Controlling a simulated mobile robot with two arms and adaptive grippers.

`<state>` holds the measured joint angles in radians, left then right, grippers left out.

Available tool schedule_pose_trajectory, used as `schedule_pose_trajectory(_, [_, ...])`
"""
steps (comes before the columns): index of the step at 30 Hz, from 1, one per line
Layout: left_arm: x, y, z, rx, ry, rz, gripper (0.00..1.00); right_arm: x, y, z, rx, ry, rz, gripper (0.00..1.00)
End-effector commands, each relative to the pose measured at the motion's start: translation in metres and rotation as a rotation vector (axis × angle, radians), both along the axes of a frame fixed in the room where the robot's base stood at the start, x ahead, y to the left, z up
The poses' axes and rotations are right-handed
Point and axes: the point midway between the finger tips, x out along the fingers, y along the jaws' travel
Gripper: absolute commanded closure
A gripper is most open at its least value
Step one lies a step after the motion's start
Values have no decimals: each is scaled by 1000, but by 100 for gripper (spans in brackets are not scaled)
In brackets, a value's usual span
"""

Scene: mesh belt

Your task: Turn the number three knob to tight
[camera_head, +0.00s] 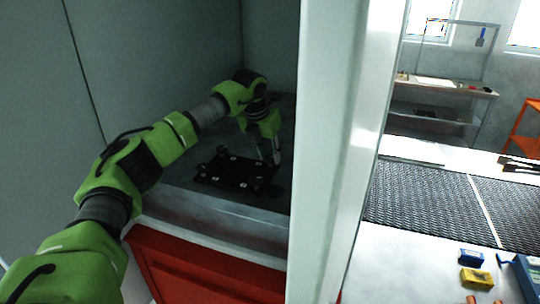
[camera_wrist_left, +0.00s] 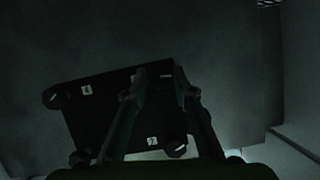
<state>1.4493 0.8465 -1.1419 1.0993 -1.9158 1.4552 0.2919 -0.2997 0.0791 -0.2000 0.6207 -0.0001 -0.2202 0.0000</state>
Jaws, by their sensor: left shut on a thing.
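A black plate (camera_head: 235,174) with small knobs and white labels lies flat in the dim recess. My left gripper (camera_head: 275,160) points down at the plate's right end. In the left wrist view the dark plate (camera_wrist_left: 100,108) shows a label that looks like 4 (camera_wrist_left: 87,90) and one that looks like 2 (camera_wrist_left: 152,141). A round knob (camera_wrist_left: 50,97) stands at its left corner and another knob (camera_wrist_left: 175,149) at its lower right. The left gripper (camera_wrist_left: 163,74) is shut at the plate's upper right edge on a knob, mostly hidden by the fingers; its number cannot be read. My right gripper is out of view.
A white post (camera_head: 335,150) stands close to the right of my left arm, and grey walls (camera_head: 180,50) enclose the recess. A red cabinet front (camera_head: 210,270) is below. A mesh belt (camera_head: 450,205) and blue and yellow items (camera_head: 476,278) lie beyond the post.

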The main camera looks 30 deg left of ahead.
Motion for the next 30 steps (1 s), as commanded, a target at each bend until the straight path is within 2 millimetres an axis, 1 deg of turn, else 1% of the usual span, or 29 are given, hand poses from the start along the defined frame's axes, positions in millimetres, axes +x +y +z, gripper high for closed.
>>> schedule_pose_trajectory(1, [0, 2, 3, -2, -4, -36, 96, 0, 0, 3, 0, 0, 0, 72])
schedule_pose_trajectory(6, [1, 3, 3, -1, -3, -172, 96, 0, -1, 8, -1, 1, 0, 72])
schedule_pose_trajectory(15, [1, 4, 3, 0, -5, -334, 96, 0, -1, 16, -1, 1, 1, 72])
schedule_pose_trajectory(22, [1, 5, 3, 2, -5, -388, 96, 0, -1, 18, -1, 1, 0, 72])
schedule_pose_trajectory(30, [2, 4, 2, 1, -5, -399, 96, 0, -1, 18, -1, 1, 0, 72])
